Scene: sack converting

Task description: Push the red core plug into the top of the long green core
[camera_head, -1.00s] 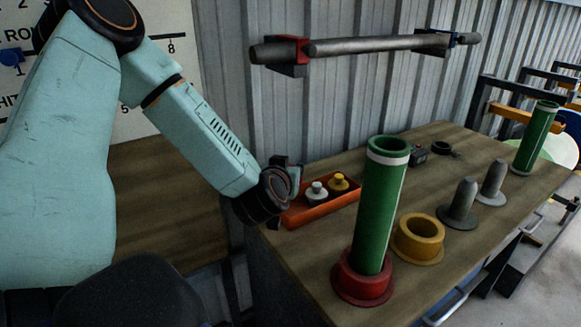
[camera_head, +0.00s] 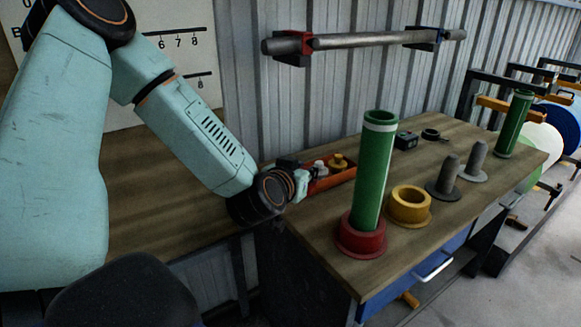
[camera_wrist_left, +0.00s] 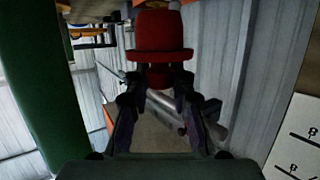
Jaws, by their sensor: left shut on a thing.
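The long green core (camera_head: 374,175) stands upright in a red flanged base (camera_head: 361,240) near the bench's front left corner. Its white-banded top is open. My left gripper (camera_head: 301,178) is left of the core, in front of the tray's left end. In the left wrist view the gripper (camera_wrist_left: 156,80) is shut on the red core plug (camera_wrist_left: 158,32), whose wide flange and rounded body stand beyond the fingertips. The core also shows there as a dark green column (camera_wrist_left: 35,95) at the left edge, apart from the plug. The plug cannot be made out in the head view. My right gripper is not in view.
An orange tray (camera_head: 340,179) with a grey and a yellow plug lies behind the core. A yellow ring (camera_head: 409,205) and two grey pegs (camera_head: 446,178) stand to its right. Another green core (camera_head: 514,125) is at the far end. A bar (camera_head: 370,40) hangs on the wall.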

